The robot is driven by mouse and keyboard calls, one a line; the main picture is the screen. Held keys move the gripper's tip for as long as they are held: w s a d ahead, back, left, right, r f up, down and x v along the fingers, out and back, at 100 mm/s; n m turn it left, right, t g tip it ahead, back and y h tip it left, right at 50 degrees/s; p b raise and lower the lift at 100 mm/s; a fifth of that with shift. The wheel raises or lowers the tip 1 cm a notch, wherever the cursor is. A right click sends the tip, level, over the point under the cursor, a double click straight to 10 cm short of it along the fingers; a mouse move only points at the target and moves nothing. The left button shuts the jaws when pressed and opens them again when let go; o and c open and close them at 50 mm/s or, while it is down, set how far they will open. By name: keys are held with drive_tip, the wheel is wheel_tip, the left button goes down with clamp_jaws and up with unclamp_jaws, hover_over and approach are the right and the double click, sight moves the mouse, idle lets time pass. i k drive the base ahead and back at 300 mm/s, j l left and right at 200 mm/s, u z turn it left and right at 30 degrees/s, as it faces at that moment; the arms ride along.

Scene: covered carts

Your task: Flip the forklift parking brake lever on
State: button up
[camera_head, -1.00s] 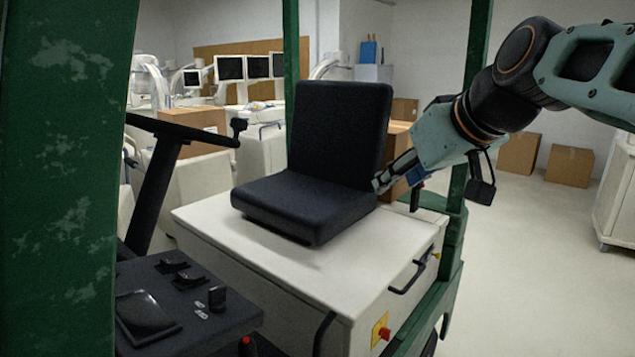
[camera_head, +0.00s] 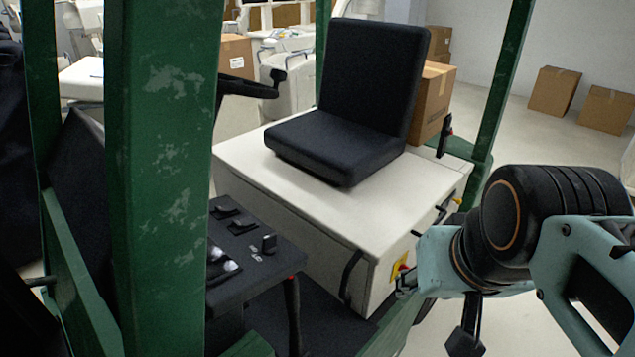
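A dark console (camera_head: 235,262) is at the lower middle, beside the green post. A black lever with a red tip (camera_head: 292,300) stands upright at the console's right side. I cannot tell for sure which of these is the parking brake lever. My gripper (camera_head: 408,284) is at the right, by the front corner of the white seat base, apart from the console. My wrist mostly hides its fingers, so its opening does not show.
A black seat (camera_head: 345,110) sits on the white base (camera_head: 340,215). A red knob on a yellow plate (camera_head: 400,266) is close to my gripper. A thick green post (camera_head: 160,180) stands left of the console. Cardboard boxes (camera_head: 555,90) stand at the back.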

sight(291, 287)
drive_tip(key=u, duration=0.9)
drive_tip(key=k+j+z, duration=0.25)
drive_tip(key=k+l+z, duration=0.35)
drive_tip(key=l+z, duration=0.15)
drive_tip(key=l, duration=0.25)
drive_tip(key=j+z, duration=0.15)
